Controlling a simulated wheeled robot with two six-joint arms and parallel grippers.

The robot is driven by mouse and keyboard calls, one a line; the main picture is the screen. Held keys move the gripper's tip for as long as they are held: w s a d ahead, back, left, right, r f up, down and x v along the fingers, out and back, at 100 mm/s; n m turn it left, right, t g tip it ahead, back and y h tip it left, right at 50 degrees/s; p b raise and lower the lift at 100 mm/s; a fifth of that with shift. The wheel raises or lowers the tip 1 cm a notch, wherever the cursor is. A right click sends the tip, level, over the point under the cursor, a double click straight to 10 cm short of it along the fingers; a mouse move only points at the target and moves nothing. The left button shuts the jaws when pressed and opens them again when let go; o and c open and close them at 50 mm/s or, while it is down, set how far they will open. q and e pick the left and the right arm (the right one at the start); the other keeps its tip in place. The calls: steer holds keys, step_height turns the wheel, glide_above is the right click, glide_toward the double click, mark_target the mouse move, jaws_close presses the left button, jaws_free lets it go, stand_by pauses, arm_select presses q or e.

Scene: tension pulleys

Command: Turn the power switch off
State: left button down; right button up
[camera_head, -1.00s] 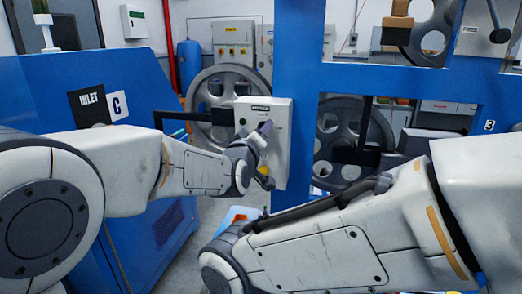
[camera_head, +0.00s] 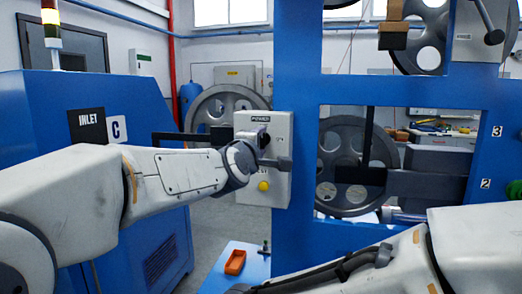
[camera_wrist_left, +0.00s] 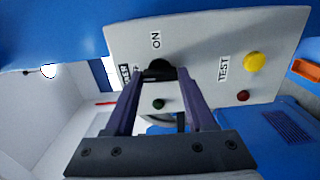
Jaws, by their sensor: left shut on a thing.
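The power box (camera_head: 278,122) is a light grey panel labelled POWER, fixed to the blue machine frame. My left gripper (camera_head: 272,148) is at its front, below the label, and hides the switch in the head view. In the left wrist view the black power switch knob (camera_wrist_left: 158,65) sits below the word ON. My left gripper's fingers (camera_wrist_left: 158,76) are shut on it, one on each side. The knob's exact angle is hard to tell. The right gripper is out of view; only the right arm shows at the lower right.
A yellow button (camera_wrist_left: 254,61) and a red one (camera_wrist_left: 243,96) are near the TEST label. A green one (camera_wrist_left: 159,104) shows between the fingers. The blue frame post (camera_head: 297,60) stands close right of the box. An orange tray (camera_head: 235,262) lies below.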

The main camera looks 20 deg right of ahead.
arm_select(q)
steer(key=shift+f, duration=0.1)
stand_by(0.5)
steer(key=shift+c, duration=1.2)
jaws_free()
steer(key=b+v, duration=0.2)
steer(key=v, duration=0.8)
steer(key=shift+s+a, duration=0.2)
steer(key=shift+s, duration=0.05)
